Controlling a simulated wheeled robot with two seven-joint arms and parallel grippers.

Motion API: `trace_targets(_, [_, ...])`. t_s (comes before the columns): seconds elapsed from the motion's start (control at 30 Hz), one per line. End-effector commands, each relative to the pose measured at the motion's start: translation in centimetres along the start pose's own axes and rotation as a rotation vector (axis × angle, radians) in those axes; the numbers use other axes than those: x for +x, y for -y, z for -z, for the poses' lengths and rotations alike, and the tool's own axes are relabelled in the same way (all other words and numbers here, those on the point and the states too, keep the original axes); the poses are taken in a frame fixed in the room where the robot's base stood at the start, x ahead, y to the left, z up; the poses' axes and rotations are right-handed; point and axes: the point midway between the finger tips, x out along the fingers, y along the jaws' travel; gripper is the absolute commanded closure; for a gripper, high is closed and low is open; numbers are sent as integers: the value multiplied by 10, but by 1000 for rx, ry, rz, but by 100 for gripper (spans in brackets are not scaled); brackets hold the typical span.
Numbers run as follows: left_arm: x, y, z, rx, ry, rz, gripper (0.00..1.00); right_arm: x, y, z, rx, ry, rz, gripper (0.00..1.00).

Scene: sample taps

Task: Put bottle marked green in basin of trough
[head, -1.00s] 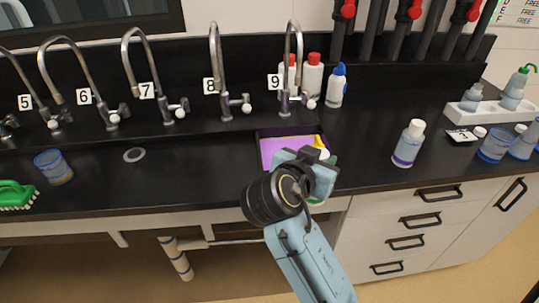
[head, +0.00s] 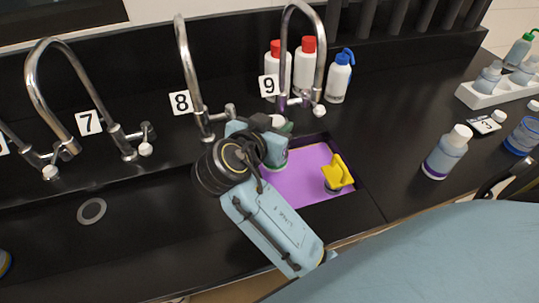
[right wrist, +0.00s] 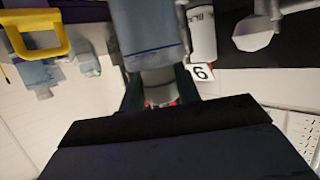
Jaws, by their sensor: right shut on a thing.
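The bottle marked green (head: 276,163) has a white cap and a green band near its foot. My right gripper (head: 271,143) is shut on it and holds it roughly upright over the left end of the basin (head: 298,184), a sunken box with a purple floor under tap 9. I cannot tell whether its foot touches the floor. In the right wrist view, which looks upside down, the bottle (right wrist: 146,30) is between the fingers of my right gripper (right wrist: 158,88). My left gripper is not in view.
A yellow-handled item (head: 338,173) occupies the basin's right part. Tap 9 (head: 318,60) arches close behind, with red-capped bottles (head: 304,64) and a blue-topped bottle (head: 339,78) beyond. A purple-banded bottle (head: 446,153) stands right of the basin. A drain (head: 91,211) lies left.

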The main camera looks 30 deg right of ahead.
Motion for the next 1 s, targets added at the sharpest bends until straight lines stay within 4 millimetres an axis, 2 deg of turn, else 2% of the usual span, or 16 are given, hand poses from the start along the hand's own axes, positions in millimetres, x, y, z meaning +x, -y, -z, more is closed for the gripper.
trace_targets(0.1, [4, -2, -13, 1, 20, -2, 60, 8, 0, -21, -3, -2, 0, 100])
trace_targets(0.2, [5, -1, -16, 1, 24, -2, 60, 11, 0, -28, 0, -3, 2, 100])
trace_targets(0.5, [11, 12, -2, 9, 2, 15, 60, 23, 0, -63, -2, -1, 2, 100])
trace_targets(0.63, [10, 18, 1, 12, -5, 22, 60, 24, 0, -65, 2, -1, 3, 100])
trace_targets(0.9, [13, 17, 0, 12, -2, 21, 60, 25, 0, -68, 1, 0, 2, 100])
trace_targets(0.93, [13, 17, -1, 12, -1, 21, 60, 25, 0, -68, 0, 1, 2, 65])
trace_targets(1.0, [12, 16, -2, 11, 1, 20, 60, 24, 0, -68, 0, 1, 2, 56])
